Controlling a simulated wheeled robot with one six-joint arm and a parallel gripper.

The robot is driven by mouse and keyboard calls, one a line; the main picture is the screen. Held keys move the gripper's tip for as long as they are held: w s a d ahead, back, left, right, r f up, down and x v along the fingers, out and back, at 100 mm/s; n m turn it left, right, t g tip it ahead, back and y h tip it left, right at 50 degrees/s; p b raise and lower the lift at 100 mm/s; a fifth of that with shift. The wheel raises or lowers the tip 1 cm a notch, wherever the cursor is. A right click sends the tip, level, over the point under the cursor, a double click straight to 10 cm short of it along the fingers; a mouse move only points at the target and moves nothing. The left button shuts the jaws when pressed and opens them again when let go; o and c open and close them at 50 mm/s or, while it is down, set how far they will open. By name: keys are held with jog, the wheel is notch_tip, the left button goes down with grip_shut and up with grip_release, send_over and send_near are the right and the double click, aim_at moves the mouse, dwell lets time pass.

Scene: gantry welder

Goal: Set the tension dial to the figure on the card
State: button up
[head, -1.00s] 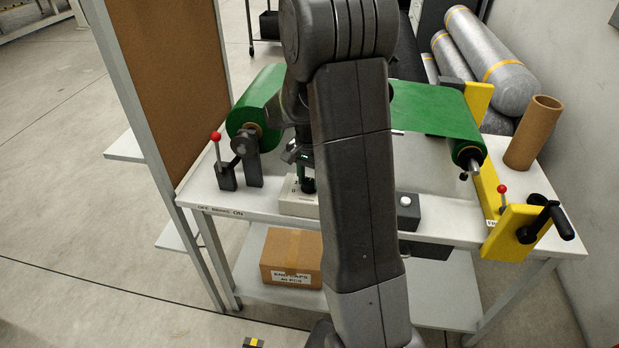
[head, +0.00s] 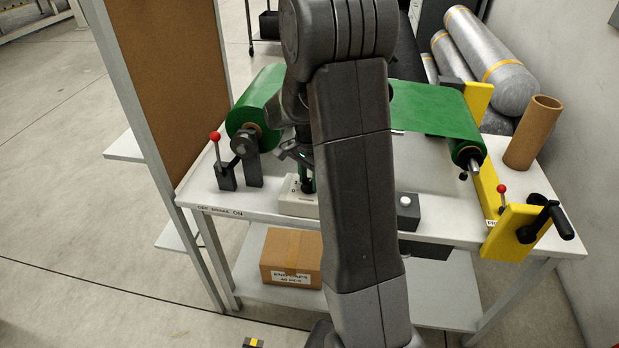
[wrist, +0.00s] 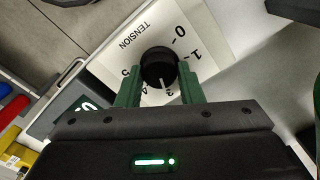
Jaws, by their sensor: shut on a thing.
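The tension dial is a round black knob (wrist: 157,64) on a white plate (wrist: 112,62) printed TENSION, with figures around it. Its pale pointer line points close to the 3, with the 4 to the left. The 2 is hidden. My gripper (wrist: 158,72) is shut on the knob, one green finger on each side. In the head view my gripper (head: 306,182) is over the pale dial box (head: 292,203), and my arm hides part of it. A dark card (wrist: 78,112) with a partly visible white character lies beside the plate; I cannot read it fully.
A green roll (head: 262,100) and a red-knobbed lever (head: 217,138) stand left on the white bench (head: 445,222). A dark box with a white button (head: 407,205) is right of my arm. A yellow bracket with a crank (head: 520,232) and a cardboard tube (head: 533,132) stand right.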

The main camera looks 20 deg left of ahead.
jog(key=o, duration=1)
notch_tip(320, 180, up, 14)
jog(key=shift+f, duration=0.1)
notch_tip(320, 180, down, 14)
jog(key=shift+r, duration=0.1)
dwell(0.6)
